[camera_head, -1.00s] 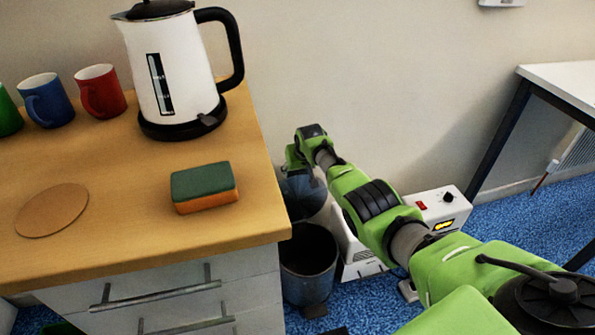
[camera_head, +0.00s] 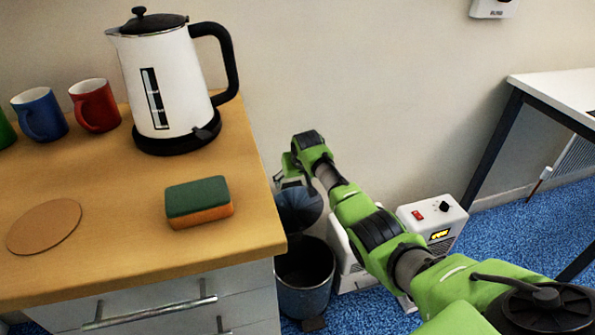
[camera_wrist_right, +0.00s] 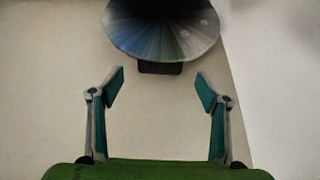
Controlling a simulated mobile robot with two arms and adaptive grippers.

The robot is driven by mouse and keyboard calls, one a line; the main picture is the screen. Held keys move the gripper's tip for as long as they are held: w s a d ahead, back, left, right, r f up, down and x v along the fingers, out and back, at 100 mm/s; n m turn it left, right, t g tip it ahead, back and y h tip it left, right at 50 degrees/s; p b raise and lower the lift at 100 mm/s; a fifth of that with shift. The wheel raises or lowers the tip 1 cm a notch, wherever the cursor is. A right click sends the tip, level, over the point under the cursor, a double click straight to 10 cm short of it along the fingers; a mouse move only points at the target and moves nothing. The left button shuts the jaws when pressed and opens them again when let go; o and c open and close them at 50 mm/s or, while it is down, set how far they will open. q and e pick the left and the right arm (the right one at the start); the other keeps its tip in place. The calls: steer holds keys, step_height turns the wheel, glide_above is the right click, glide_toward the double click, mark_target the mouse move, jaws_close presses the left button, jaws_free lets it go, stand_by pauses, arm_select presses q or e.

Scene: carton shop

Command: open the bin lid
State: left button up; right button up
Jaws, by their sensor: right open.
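The bin (camera_head: 304,285) is a dark grey bucket on the floor beside the cabinet, with its dark inside showing. Its round metallic lid (camera_head: 298,212) is raised, tilted up at the back of the bin towards the wall. In the right wrist view the lid (camera_wrist_right: 163,28) shows at the top edge, with a dark block at its rim. My right gripper (camera_head: 284,178) is by the upper edge of the lid in the head view. In the wrist view its fingers (camera_wrist_right: 160,80) are spread, with nothing between them; I cannot tell whether they touch the lid. My left gripper is out of view.
The wooden counter (camera_head: 120,265) stands left of the bin, with a kettle (camera_head: 172,85), sponge (camera_head: 199,202) and mugs on it. A white box (camera_head: 433,222) with a red switch is right of the bin. A white table (camera_head: 560,90) stands further right.

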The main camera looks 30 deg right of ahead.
steer(key=v, duration=0.8)
steer(key=shift+s+r, duration=0.2)
steer(key=shift+f, duration=0.1)
